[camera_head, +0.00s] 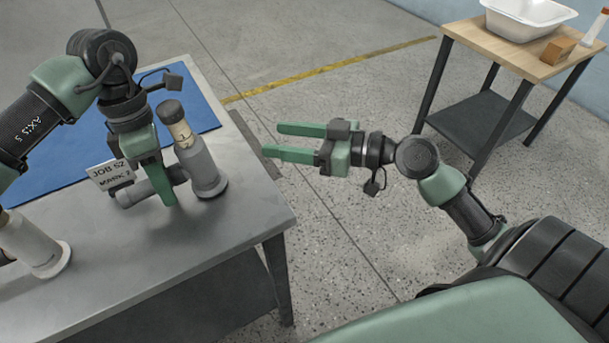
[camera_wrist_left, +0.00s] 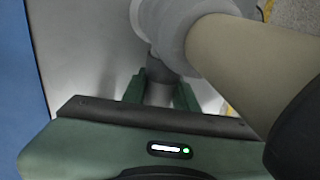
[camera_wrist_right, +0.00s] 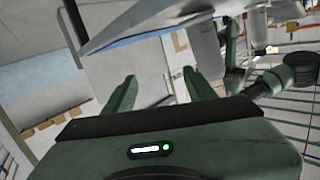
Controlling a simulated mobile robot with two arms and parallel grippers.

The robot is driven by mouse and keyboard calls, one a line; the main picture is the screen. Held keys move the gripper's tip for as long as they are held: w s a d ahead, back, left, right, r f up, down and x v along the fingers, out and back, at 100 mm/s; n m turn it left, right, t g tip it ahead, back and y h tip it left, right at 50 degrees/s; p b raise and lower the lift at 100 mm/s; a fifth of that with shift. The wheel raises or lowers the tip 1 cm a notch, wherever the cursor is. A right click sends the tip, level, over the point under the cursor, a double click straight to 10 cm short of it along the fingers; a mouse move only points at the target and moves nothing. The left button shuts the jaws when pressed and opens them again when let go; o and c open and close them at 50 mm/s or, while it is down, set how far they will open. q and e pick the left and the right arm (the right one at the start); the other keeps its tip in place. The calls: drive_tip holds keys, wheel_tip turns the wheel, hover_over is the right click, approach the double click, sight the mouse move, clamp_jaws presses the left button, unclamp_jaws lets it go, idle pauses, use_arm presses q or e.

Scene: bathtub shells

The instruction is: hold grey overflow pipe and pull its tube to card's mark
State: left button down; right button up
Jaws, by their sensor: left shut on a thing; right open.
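The grey overflow pipe (camera_head: 205,172) stands upright on the metal table, with a side branch pointing left. A cream tube (camera_head: 181,132) with a dark cap (camera_head: 170,112) sticks out of its top; no marks on it are readable. My left gripper (camera_head: 160,188) is shut on the side branch, which shows between its fingers in the left wrist view (camera_wrist_left: 158,92). The card (camera_head: 110,174) stands behind that gripper and reads "JOB 52" with a small "MARK" line, its number unclear. My right gripper (camera_head: 270,141) is open and empty, right of the table, apart from the pipe.
A white pipe (camera_head: 35,247) stands at the table's left front, partly cut off. A blue mat (camera_head: 60,165) covers the back of the metal table (camera_head: 215,240). A wooden table (camera_head: 470,37) at the upper right bears a white basin (camera_head: 528,18) and a brown block (camera_head: 558,50).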

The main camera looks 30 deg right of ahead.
drive_tip(key=w+d+f+m+h, duration=0.1)
drive_tip(key=d+f+m+h, duration=0.1)
drive_tip(key=f, duration=0.6)
drive_tip(key=w+d+f+m+h, duration=0.2)
drive_tip(key=d+f, duration=0.1)
drive_tip(key=f, duration=0.6)
drive_tip(key=shift+d+g+h, duration=0.3)
drive_tip(key=shift+d+h, duration=0.1)
drive_tip(key=c, duration=0.3)
drive_tip(key=a+r+n+y, duration=0.2)
drive_tip(key=r, duration=0.5)
drive_tip(key=a+r+n+y, duration=0.1)
drive_tip(key=a+r, duration=0.1)
drive_tip(key=r, duration=0.6)
drive_tip(key=n+g+y, duration=0.1)
drive_tip(key=n+y, duration=0.4)
drive_tip(key=n, duration=0.1)
approach(182, 111)
drive_tip(key=x, duration=0.9)
drive_tip(key=shift+w+a, duration=0.15)
drive_tip(key=shift+w, duration=0.05)
clamp_jaws()
